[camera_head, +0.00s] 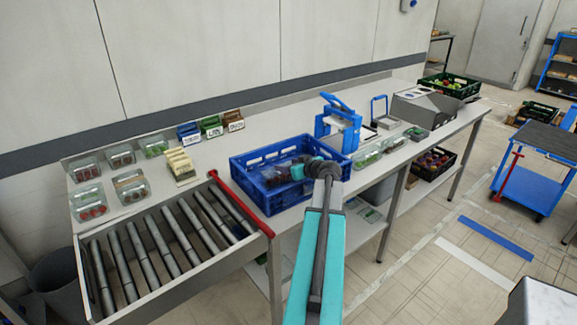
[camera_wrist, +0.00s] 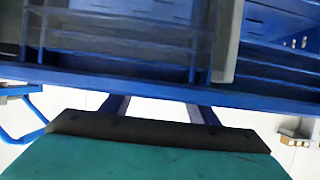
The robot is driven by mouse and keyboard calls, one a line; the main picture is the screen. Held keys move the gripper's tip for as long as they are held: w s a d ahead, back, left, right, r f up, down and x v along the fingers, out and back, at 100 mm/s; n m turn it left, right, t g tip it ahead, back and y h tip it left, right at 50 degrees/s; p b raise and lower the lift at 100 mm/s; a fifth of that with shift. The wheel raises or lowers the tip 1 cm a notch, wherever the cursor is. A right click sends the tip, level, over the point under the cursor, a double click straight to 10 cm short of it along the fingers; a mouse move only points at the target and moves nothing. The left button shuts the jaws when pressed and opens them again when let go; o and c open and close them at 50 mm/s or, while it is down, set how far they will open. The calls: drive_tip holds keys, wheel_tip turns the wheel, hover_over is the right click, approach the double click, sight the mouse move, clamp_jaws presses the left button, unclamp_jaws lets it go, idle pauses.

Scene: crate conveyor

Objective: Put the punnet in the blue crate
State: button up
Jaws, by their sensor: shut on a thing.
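The blue crate (camera_head: 262,196) stands on the bench, right of the roller conveyor. My gripper (camera_head: 297,171) reaches in over the crate's right side, with its jaws inside the crate's outline. It is shut on a clear punnet (camera_wrist: 120,42), which shows between the grey fingers in the wrist view. In the head view the held punnet (camera_head: 276,177) looks dark and is partly hidden by the crate wall and my gripper. The crate's blue rim (camera_wrist: 150,82) crosses the wrist view close to my gripper. I cannot tell whether the punnet touches the crate floor.
Several filled punnets (camera_head: 92,203) stand on the bench at left, behind the rollers (camera_head: 150,250). Card boxes (camera_head: 180,167) stand behind the crate's left side. A blue-framed device (camera_head: 340,125) and a grey machine (camera_head: 420,105) stand to its right.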

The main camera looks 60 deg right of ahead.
drive_tip(key=shift+f, duration=0.15)
drive_tip(key=o, duration=1.4)
drive_tip(key=shift+r, duration=0.2)
drive_tip(key=shift+s+a, duration=0.15)
drive_tip(key=shift+s, duration=0.1)
drive_tip(key=shift+b+v, duration=1.95)
drive_tip(key=shift+v, duration=3.8)
drive_tip(key=shift+r, duration=0.1)
